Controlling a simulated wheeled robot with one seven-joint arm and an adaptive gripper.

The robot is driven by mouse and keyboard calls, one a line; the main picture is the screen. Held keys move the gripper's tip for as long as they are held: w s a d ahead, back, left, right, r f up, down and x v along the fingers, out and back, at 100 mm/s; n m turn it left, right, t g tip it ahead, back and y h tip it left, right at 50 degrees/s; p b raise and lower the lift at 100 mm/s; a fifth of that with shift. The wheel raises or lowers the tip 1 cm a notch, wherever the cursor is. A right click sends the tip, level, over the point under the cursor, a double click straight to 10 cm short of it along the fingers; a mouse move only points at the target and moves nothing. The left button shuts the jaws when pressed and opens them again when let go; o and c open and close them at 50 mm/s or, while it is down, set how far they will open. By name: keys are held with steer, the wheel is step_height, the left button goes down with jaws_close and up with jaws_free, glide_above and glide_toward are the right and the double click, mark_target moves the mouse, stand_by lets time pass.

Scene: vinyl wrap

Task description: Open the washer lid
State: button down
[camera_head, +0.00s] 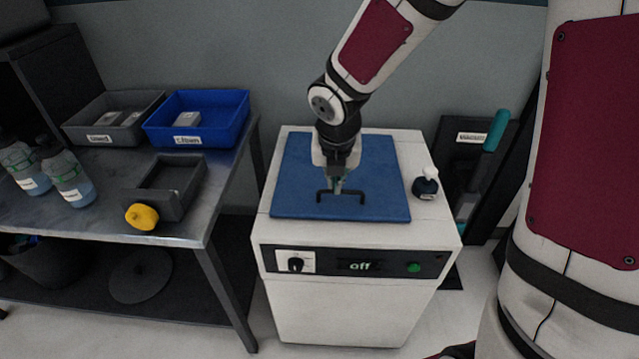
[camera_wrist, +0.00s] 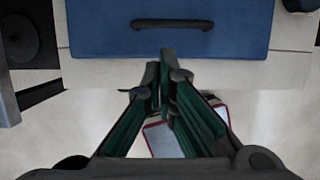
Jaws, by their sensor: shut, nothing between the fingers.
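The white washer (camera_head: 345,300) stands in the middle of the head view. Its blue lid (camera_head: 300,160) lies flat and closed on top, and it also shows in the wrist view (camera_wrist: 100,30). A black bar handle (camera_head: 340,193) sits near the lid's front edge and shows in the wrist view (camera_wrist: 172,24). My gripper (camera_head: 338,185) is shut and empty, pointing down over the lid just by the handle. In the wrist view, the fingertips (camera_wrist: 166,58) appear just below the handle. Whether they touch the lid or handle I cannot tell.
A small dark bottle (camera_head: 426,184) stands right of the lid. A metal table (camera_head: 100,215) with bins and bottles stands left. A teal-handled tool (camera_head: 496,130) stands right.

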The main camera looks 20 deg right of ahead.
mark_target(333, 208)
steer(key=b+x, duration=0.4)
steer(key=x, duration=0.5)
steer(key=shift+w+f+b, duration=0.1)
steer(key=shift+f+b, duration=0.2)
steer(key=shift+f, duration=0.05)
steer(key=shift+r, duration=0.15)
